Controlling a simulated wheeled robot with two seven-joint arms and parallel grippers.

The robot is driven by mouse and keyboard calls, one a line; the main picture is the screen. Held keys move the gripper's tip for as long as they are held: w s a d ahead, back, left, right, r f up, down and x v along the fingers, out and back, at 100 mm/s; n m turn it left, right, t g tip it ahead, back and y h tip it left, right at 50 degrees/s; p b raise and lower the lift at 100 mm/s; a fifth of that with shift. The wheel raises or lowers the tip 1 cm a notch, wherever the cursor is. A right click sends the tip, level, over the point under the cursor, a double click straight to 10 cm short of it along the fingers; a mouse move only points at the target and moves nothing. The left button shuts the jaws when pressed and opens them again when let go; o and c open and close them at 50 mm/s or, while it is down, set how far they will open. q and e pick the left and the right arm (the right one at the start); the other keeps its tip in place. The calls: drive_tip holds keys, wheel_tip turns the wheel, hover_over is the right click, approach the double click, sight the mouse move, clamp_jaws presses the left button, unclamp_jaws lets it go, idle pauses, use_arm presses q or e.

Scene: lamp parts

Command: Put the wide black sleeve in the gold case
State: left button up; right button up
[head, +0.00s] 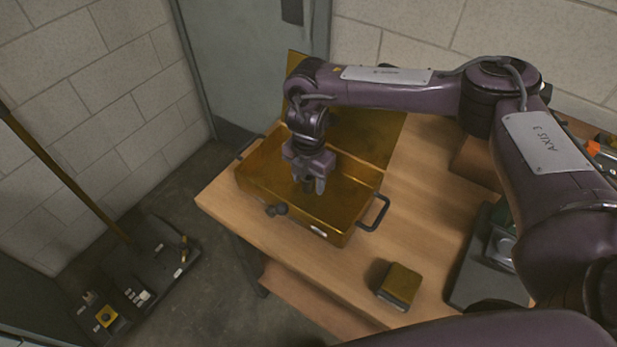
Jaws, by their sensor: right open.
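The gold case (345,231) stands open on the wooden table, its lid tilted up at the back. My right gripper (308,184) points down inside the case, over its middle, with its fingers apart. A small dark piece (308,187) shows between and just below the fingertips. It may be the wide black sleeve, but the fingers partly hide it, and I cannot tell whether it touches the case floor. My left gripper is not in view.
A gold-topped dark block (400,284) sits near the table's front edge. A dark tray (468,282) with a device lies to the right, partly behind my arm. Black handles (375,213) stick out from the case's ends. Bare table (425,215) lies right of the case.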

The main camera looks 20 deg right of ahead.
sight(308, 177)
wheel_tip(308, 177, up, 12)
drive_tip(key=shift+r, duration=0.2)
idle(0.7)
